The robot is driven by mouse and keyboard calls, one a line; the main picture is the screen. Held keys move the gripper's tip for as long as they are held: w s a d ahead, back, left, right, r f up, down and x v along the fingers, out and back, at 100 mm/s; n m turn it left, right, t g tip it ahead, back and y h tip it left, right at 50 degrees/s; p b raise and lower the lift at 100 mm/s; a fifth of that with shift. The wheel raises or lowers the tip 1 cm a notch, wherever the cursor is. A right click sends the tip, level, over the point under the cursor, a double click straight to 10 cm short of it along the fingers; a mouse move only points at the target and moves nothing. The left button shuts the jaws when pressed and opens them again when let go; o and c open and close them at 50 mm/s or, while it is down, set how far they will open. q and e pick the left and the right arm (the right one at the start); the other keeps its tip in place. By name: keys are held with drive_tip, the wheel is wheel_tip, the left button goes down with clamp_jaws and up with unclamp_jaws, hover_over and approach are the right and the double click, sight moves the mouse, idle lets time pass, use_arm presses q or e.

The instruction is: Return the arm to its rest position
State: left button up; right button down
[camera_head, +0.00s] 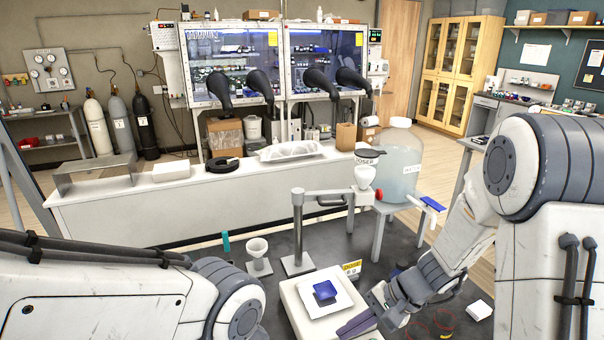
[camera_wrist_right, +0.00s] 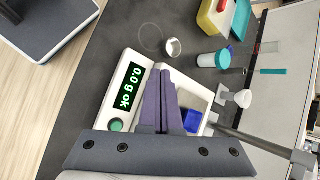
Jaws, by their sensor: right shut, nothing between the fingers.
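My right arm (camera_head: 440,265) comes in from the right in the head view and reaches down toward the bench. My right gripper (camera_head: 350,329) has purple fingers and sits low, beside the white scale (camera_head: 296,303). In the right wrist view the gripper's fingers (camera_wrist_right: 161,78) are shut together with nothing between them. The scale (camera_wrist_right: 110,105) there reads 0.0 g OK. A blue dish (camera_head: 325,291) rests on the scale's pan, apart from the fingers; it also shows in the right wrist view (camera_wrist_right: 192,121). My left arm shows at the lower left, with its gripper outside the view.
A doser (camera_head: 368,170) hangs on a stand (camera_head: 298,235) above the scale area. A white funnel (camera_head: 257,248) stands left of it. A large water bottle (camera_head: 399,165) is on a stool behind. In the right wrist view, a teal-lidded jar (camera_wrist_right: 215,58) and a yellow box (camera_wrist_right: 215,18) lie beyond the fingers.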

drive_tip(key=s+a+r+n+h+b, duration=0.1)
drive_tip(key=s+a+r+n+h, duration=0.2)
drive_tip(key=s+n, duration=0.5)
drive_tip(key=s+a+r+n+h+b, duration=0.1)
drive_tip(key=s+a+r+n+h, duration=0.1)
drive_tip(key=s+n, duration=0.6)
drive_tip(key=shift+s+a+r+g+h, duration=0.35)
drive_tip(key=shift+s+r+h, duration=0.35)
drive_tip(key=shift+s+h, duration=0.4)
